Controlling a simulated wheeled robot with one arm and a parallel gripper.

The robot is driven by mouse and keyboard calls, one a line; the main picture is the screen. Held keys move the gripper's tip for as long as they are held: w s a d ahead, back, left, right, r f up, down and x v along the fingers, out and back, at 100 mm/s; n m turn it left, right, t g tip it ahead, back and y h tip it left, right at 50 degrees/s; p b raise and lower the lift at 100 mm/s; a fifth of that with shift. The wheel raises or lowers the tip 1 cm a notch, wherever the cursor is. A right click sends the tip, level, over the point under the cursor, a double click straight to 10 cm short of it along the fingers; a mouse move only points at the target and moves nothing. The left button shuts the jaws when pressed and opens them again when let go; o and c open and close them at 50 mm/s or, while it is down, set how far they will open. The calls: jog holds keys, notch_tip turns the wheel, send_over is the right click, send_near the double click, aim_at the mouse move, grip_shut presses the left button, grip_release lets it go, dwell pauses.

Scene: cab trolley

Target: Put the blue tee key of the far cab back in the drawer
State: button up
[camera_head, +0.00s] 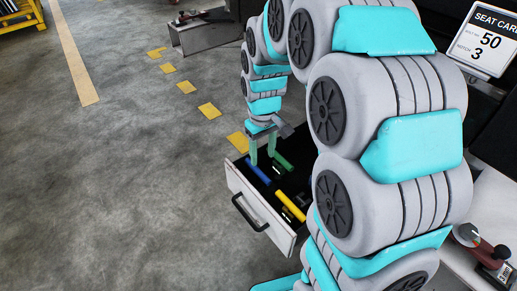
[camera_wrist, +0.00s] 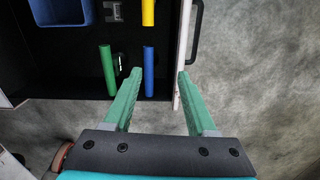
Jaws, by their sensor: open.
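The drawer (camera_head: 281,237) is pulled open, its dark inside showing. The blue tee key (camera_head: 259,173) lies in it near the front wall; only its blue handle shows clearly. In the wrist view the blue handle (camera_wrist: 149,72) lies beside the drawer's front wall (camera_wrist: 184,30). My gripper (camera_head: 262,158) is over the drawer, fingers pointing down, open and empty. I cannot tell the height gap.
A green handle (camera_wrist: 108,70) and a yellow handle (camera_wrist: 148,12) lie in the same drawer. A blue bin (camera_wrist: 62,10) is at its back. A seat card sign (camera_head: 489,38) stands at upper right. Open floor (camera_head: 110,190) lies left of the drawer.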

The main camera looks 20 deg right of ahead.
jog(key=s+r+m, duration=0.2)
jog(key=s+r, duration=0.1)
jog(key=s, duration=1.1)
jog(key=s+r+m+g, duration=0.1)
jog(key=s+r, duration=0.1)
jog(key=s, duration=1.2)
jog(key=shift+r+m, duration=0.4)
jog(key=shift+w, duration=0.1)
jog(key=shift+c, duration=0.3)
